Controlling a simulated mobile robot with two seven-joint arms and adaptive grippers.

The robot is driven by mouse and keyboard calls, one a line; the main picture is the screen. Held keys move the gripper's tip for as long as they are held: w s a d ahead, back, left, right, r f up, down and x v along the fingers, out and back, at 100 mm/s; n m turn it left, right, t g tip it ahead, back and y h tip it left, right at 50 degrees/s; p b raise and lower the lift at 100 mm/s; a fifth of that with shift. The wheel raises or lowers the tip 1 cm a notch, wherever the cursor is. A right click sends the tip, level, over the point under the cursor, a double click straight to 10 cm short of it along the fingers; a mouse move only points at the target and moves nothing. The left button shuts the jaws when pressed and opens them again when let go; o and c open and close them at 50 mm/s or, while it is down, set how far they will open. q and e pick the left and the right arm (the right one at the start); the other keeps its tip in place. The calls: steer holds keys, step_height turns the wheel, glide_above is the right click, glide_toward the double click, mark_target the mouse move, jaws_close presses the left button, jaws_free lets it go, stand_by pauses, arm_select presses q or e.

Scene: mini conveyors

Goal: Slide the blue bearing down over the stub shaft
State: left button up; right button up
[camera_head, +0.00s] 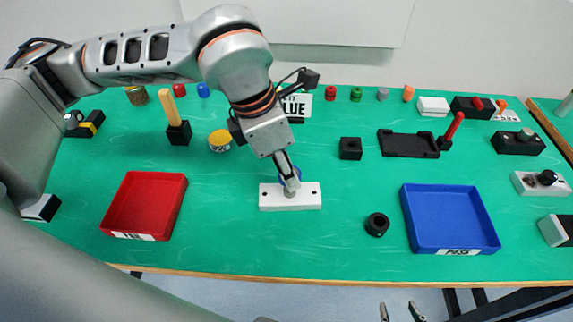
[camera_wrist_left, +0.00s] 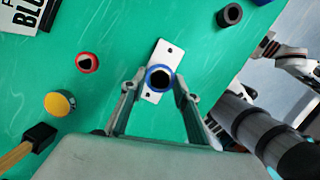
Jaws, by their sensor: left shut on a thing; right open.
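The blue bearing (camera_wrist_left: 152,71) is a ring held between the fingertips of my left gripper (camera_wrist_left: 160,86). In the head view my left gripper (camera_head: 290,182) points down over the white base plate (camera_head: 268,198), and the bearing (camera_head: 282,175) shows partly behind a finger. The grey stub shaft (camera_head: 290,193) stands on the plate just under the fingertips. The wrist view looks down through the ring; its inside is dark and I cannot tell whether the shaft is within it. My right gripper (camera_head: 401,312) is open and empty at the bottom edge, in front of the table.
A red tray (camera_head: 112,205) stands left of the plate and a blue tray (camera_head: 411,222) right. A black ring (camera_head: 377,224) lies between plate and blue tray. A red ring (camera_wrist_left: 87,62) and a yellow cylinder (camera_wrist_left: 60,103) are nearby. Green table is clear around the plate.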

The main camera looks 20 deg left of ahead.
arm_select(q)
steer(key=shift+f+b, duration=0.65)
steer(key=shift+f, duration=0.4)
arm_select(e)
steer(key=shift+s+f, duration=0.2)
steer(key=shift+f, duration=0.35)
steer(key=shift+s+f, duration=0.15)
steer(key=shift+f, duration=0.35)
arm_select(q)
steer(key=o, duration=1.2)
steer(key=shift+r, duration=0.15)
steer(key=v, duration=1.2)
steer(key=shift+s, duration=0.1)
